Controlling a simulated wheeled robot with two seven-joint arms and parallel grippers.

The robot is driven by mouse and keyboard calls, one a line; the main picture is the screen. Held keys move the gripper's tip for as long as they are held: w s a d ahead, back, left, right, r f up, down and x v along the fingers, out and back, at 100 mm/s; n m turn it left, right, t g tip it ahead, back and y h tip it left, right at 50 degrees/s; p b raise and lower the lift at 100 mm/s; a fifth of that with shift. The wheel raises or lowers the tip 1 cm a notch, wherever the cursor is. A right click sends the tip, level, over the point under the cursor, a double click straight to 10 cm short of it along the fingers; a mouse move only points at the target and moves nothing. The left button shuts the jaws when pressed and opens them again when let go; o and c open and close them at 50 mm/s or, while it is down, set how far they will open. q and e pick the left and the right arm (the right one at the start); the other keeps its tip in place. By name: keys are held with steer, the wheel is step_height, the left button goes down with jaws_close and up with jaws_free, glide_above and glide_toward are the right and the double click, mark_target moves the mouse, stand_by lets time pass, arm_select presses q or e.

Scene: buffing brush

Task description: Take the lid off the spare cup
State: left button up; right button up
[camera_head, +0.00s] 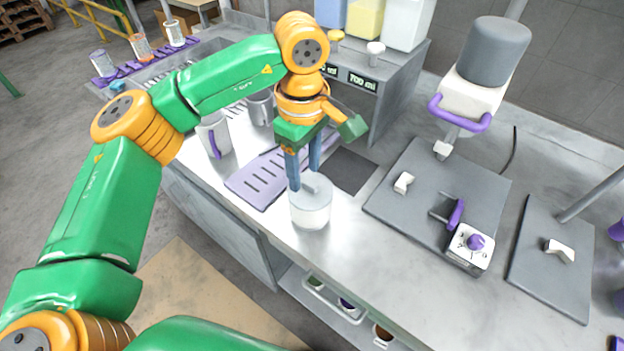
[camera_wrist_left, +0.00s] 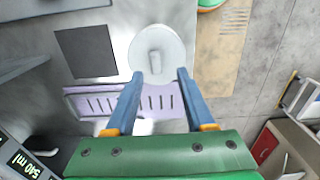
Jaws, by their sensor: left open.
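The spare cup (camera_head: 311,215) is a pale, whitish cup standing upright on the metal counter near its front edge. A light grey round lid (camera_head: 322,193) with a raised bar handle (camera_head: 310,182) sits on top of it. The lid also shows from above in the left wrist view (camera_wrist_left: 172,42), with its handle (camera_wrist_left: 155,61) roughly in line with the gap between the fingers. My left gripper (camera_head: 305,180) is open and empty, its blue fingers pointing down at the lid. I cannot tell whether a fingertip touches the lid. My right gripper is not in view.
A purple slotted tray (camera_head: 262,183) lies just behind the cup. Grey metal mugs (camera_head: 214,136) stand at the back left. A grey board (camera_head: 420,203) with a white dial box (camera_head: 470,247) lies to the right. The counter directly right of the cup is clear.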

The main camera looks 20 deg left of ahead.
mark_target(310, 187)
arm_select(q)
step_height(310, 187, down, 2)
steer(key=shift+w+f, duration=0.15)
steer(key=shift+f, duration=0.05)
steer(key=shift+w+f, duration=0.15)
jaws_close()
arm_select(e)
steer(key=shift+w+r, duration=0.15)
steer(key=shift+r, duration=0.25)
